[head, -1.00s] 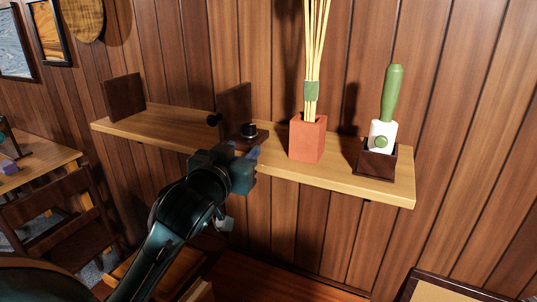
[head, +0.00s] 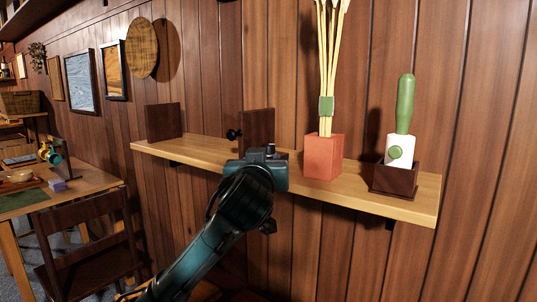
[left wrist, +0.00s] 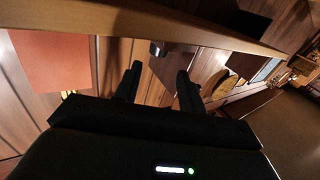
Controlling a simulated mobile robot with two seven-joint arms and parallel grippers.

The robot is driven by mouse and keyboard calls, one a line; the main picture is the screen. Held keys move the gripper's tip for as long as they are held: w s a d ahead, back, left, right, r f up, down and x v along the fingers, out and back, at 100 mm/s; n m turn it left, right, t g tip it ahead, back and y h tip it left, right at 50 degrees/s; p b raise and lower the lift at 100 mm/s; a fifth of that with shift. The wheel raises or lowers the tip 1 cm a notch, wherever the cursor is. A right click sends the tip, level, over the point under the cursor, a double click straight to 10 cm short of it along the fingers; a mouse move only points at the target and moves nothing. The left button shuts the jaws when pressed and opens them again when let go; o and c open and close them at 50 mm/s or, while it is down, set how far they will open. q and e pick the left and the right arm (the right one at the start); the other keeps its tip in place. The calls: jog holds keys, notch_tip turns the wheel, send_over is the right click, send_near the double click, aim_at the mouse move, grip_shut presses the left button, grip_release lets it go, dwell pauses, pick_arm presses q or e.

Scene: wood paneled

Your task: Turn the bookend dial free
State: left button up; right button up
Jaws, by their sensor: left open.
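The bookend (head: 257,131) is an upright dark wooden panel on the wall shelf, with a round black knob (head: 233,134) on its left side. A short black dial (head: 270,149) shows just above my left gripper (head: 266,165), which hides the bookend's base. In the left wrist view, which appears upside down, my left gripper (left wrist: 159,73) has its two fingers apart with nothing between them. A small dark piece (left wrist: 157,48), probably the dial, lies just beyond the fingertips, apparently apart from them. My right gripper is not in view.
The shelf (head: 350,193) also holds a red pot (head: 323,158) with pale sticks and a dark box (head: 394,180) with a green-handled tool, both right of the bookend. Another dark panel (head: 164,122) stands at the left.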

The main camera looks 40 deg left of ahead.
aim_at(268, 151)
pick_arm(q)
jog(key=x, duration=0.7)
jog(key=shift+w+a, duration=0.2)
jog(key=shift+w, duration=0.1)
jog(key=shift+w+a+p, duration=0.3)
jog(key=shift+w, duration=0.15)
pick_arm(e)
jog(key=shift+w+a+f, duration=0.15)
pick_arm(q)
jog(key=shift+c, duration=0.6)
jog(key=c, duration=0.6)
